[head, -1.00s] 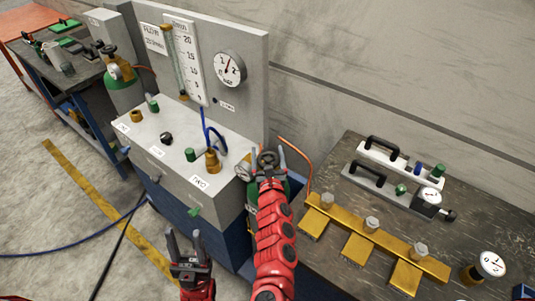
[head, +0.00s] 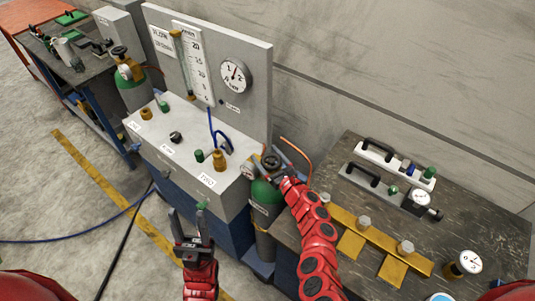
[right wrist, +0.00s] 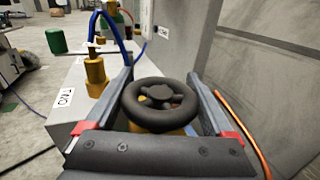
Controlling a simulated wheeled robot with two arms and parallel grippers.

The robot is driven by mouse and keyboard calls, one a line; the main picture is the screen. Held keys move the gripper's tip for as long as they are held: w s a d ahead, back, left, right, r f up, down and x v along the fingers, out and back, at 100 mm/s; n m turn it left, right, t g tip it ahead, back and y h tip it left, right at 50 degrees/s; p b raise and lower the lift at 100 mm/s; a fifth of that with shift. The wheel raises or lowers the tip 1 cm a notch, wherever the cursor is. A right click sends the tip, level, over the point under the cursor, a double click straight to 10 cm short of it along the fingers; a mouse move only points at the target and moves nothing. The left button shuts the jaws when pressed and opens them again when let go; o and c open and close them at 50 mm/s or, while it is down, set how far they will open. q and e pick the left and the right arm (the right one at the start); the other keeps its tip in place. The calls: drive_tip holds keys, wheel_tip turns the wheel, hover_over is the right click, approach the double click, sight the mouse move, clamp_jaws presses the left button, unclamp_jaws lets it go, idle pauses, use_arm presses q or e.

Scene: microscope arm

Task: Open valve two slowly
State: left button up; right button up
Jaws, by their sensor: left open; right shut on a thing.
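A black handwheel (head: 271,161) tops the green gas cylinder (head: 264,196) beside the grey panel box. In the right wrist view the handwheel (right wrist: 159,104) sits between my two fingers, over a brass valve body. My right gripper (head: 278,170) is shut on this handwheel; its fingers also show in the right wrist view (right wrist: 164,80). A label reading TWO (head: 207,180) is on the box's near corner, by a brass fitting (head: 219,161) with a blue hose. My left gripper (head: 190,225) is open and empty, in front of the box.
The grey box (head: 185,135) carries a flow tube (head: 193,62) and a round dial gauge (head: 231,75). A dark workbench (head: 470,235) on the right holds a yellow manifold (head: 345,222) and handled blocks. Another cylinder (head: 132,92) stands at the box's far end. Hoses cross the floor at left.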

drive_tip(key=o, duration=1.1)
drive_tip(key=shift+s+d, duration=0.3)
drive_tip(key=shift+s, duration=0.1)
drive_tip(key=shift+b+v, duration=1.45)
drive_tip(key=shift+v, duration=6.75)
drive_tip(key=shift+a+f, duration=0.1)
